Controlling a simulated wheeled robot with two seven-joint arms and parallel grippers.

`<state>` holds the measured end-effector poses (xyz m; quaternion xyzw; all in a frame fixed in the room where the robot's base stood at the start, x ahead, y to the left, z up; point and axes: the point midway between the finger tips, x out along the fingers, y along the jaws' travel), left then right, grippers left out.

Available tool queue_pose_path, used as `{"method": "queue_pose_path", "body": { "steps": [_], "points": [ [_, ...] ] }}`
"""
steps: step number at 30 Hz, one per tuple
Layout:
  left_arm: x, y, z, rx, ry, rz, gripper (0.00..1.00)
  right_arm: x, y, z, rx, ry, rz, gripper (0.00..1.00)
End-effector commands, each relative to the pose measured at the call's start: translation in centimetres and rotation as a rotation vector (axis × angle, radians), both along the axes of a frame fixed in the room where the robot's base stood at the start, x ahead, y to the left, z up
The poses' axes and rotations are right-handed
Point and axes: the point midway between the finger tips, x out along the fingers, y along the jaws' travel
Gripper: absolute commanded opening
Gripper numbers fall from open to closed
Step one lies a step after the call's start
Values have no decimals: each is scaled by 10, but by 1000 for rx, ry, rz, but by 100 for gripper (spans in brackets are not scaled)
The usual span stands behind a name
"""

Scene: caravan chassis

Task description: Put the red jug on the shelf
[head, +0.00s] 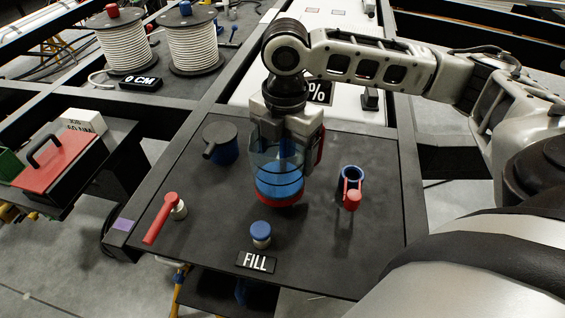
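The red jug (263,162) is a clear vessel with a red base, a red handle at its right and blue liquid low inside. It is upright over the black worktop (205,250); I cannot tell whether its base touches it. My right gripper (283,135) points down at the jug's upper part, fingers overlapping its rim. Whether they are closed on it is unclear. My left gripper is out of view. No shelf is clearly identifiable; a dark lower surface (212,291) shows below the worktop's front edge.
Cable spools (193,42) and a red box (55,158) stand at left.

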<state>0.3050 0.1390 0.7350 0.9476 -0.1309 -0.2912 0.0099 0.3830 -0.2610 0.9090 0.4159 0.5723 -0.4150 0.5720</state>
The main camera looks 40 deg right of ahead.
Motion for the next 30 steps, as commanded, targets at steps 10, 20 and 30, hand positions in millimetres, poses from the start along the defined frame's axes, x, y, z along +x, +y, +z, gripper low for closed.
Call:
{"method": "queue_pose_path", "body": {
  "steps": [10, 20, 30],
  "points": [
    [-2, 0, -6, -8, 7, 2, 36, 7, 0, -39, -1, 1, 0, 49],
    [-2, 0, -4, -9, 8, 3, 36, 6, 1, -40, 0, 1, 0, 49],
    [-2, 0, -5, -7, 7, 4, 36, 6, 1, -42, 0, 1, 1, 100]
  ]
}}
